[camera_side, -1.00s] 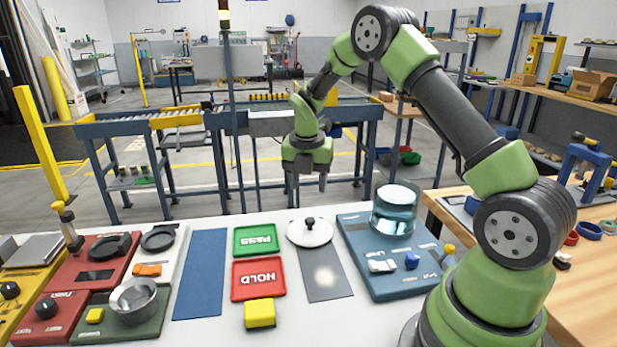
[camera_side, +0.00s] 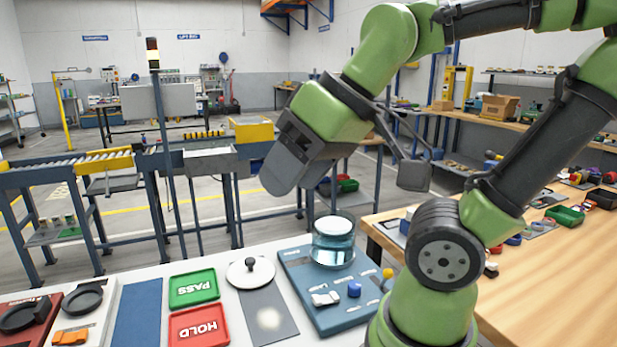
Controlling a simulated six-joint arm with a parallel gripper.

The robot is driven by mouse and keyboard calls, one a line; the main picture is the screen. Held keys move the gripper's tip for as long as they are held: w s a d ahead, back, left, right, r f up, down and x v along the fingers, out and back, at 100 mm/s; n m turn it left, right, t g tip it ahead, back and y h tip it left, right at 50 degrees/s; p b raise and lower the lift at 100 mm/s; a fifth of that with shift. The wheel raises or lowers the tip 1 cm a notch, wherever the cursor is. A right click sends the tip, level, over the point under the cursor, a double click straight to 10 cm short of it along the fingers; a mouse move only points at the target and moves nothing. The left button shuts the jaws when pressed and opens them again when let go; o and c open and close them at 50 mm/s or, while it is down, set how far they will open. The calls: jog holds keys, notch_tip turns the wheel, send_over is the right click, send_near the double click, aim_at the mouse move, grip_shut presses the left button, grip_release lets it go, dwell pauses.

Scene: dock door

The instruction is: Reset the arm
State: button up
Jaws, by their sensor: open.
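My gripper (camera_side: 345,182) is raised in the air at the middle of the side view. Its two dark fingers are spread wide apart and nothing is between them. It hangs above and behind the blue panel (camera_side: 305,290) in the picture, clear of the bench. My green and dark grey arm reaches in from the right, and its base stands at the lower right.
On the bench are a glass jar (camera_side: 333,240) on the blue panel, a green PASS tray (camera_side: 194,289), a red HOLD tray (camera_side: 199,325) and a white knobbed lid (camera_side: 250,271). A wooden bench (camera_side: 540,275) is at right. A conveyor (camera_side: 60,170) stands behind.

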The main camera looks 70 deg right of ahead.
jog(key=shift+s+a+f+m, duration=0.1)
jog(key=shift+s+a+m, duration=0.1)
jog(key=shift+s+m, duration=0.35)
jog(key=shift+s+a+f+m, duration=0.1)
jog(key=shift+s+a+m, duration=0.1)
jog(key=shift+s+m, duration=0.3)
